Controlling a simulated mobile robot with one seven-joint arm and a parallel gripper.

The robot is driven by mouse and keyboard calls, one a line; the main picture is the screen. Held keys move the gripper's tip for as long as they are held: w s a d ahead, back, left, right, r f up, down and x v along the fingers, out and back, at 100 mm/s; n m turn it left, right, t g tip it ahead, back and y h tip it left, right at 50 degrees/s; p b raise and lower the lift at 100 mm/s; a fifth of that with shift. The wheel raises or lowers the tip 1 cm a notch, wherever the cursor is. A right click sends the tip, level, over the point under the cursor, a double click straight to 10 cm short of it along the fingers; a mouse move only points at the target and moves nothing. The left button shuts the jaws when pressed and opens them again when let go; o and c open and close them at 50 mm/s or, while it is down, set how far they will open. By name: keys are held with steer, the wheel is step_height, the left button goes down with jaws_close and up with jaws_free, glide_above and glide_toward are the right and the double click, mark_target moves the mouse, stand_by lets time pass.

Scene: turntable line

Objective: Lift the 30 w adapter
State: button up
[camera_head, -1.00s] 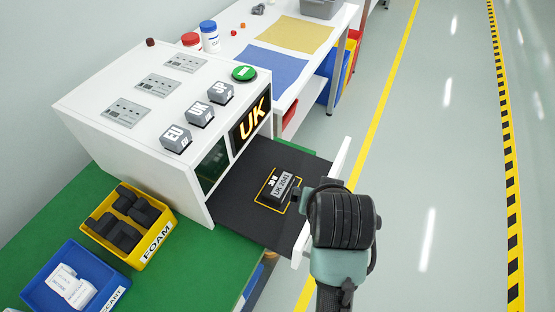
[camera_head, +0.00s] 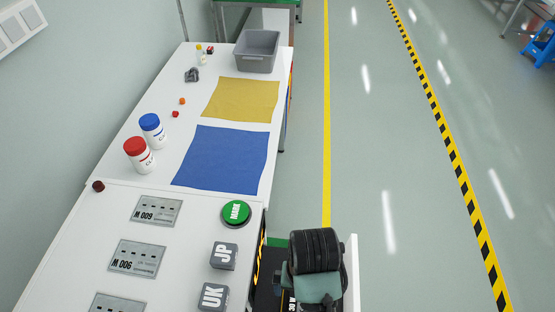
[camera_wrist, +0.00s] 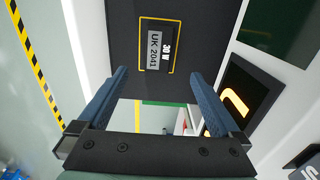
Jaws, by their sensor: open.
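The 30 W adapter (camera_wrist: 157,46) shows in the wrist view. It is a dark block with a grey label reading "UK 2041" and "30 W", lying inside a yellow outline on the black belt (camera_wrist: 120,30). My gripper (camera_wrist: 158,78) is open, its two blue fingers spread, with nothing between them. The adapter lies beyond the fingertips, roughly in line with the gap. In the head view my wrist (camera_head: 315,255) hides nearly all of the adapter.
The white machine top (camera_head: 80,230) carries a green button (camera_head: 236,213) and the JP (camera_head: 223,256) and UK (camera_head: 213,297) blocks. A lit sign (camera_wrist: 235,95) is beside the belt. Behind are a blue mat (camera_head: 225,158), a yellow mat (camera_head: 240,100), two bottles and a grey bin (camera_head: 256,51).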

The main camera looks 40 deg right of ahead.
steer(key=f, duration=0.6)
steer(key=shift+s+f, duration=0.25)
steer(key=shift+s, duration=0.05)
steer(key=shift+w+d+f, duration=0.1)
steer(key=shift+f, duration=1.45)
steer(key=shift+w+d+f, duration=0.1)
steer(key=shift+f, duration=1.4)
jaws_close()
